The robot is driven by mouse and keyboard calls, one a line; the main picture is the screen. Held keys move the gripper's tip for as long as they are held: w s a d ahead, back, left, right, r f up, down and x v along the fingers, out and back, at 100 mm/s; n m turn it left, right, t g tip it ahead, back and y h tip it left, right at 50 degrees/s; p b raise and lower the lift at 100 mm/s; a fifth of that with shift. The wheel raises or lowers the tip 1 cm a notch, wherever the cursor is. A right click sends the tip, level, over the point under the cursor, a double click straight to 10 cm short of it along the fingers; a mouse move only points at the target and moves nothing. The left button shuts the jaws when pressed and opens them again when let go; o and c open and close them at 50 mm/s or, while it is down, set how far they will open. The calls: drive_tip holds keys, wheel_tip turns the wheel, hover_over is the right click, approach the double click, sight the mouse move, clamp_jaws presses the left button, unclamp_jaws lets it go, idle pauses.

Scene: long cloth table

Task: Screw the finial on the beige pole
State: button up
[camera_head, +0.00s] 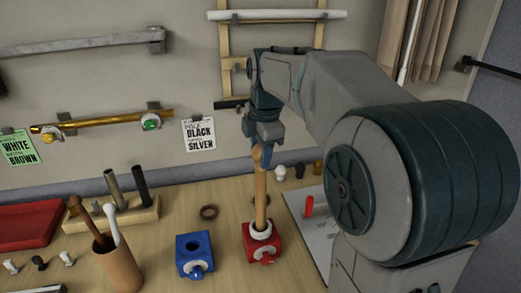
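The beige pole (261,200) stands upright in a red holder block (262,246), with a white ring around its foot. My gripper (262,143) points down at the pole's top end. A light brown rounded piece (258,154) shows there, right below the gripper. It looks like a finial at the pole's top, but I cannot tell whether it is seated or separate. The fingers are small and dark, and their gap is hidden.
A blue holder block (195,252) stands left of the red one. A brown cup (118,268) holds two rods. Several small finials (280,172) stand behind the pole. A red piece (308,207) is on a white sheet (318,232). A red tray (28,226) is at far left.

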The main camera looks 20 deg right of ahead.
drive_tip(key=c, duration=0.3)
drive_tip(key=m+h+p, duration=0.1)
drive_tip(key=m, duration=0.5)
drive_tip(key=shift+m, duration=0.4)
drive_tip(key=m+h+p, duration=0.1)
drive_tip(key=m, duration=0.2)
drive_tip(key=shift+m+g, duration=0.3)
drive_tip(key=shift+m, duration=0.1)
drive_tip(key=m+p, duration=0.1)
drive_tip(key=m, duration=0.3)
drive_tip(key=shift+r+g, duration=0.1)
drive_tip(key=shift+g, duration=0.2)
drive_tip(key=m, duration=0.3)
drive_tip(key=shift+g+h+p, duration=0.3)
drive_tip(key=shift+p, duration=0.1)
drive_tip(key=m+p, duration=0.1)
drive_tip(key=m, duration=0.3)
drive_tip(key=shift+m+g, duration=0.4)
drive_tip(key=m+g+p, duration=0.1)
drive_tip(key=m, duration=0.5)
drive_tip(key=shift+p, duration=0.4)
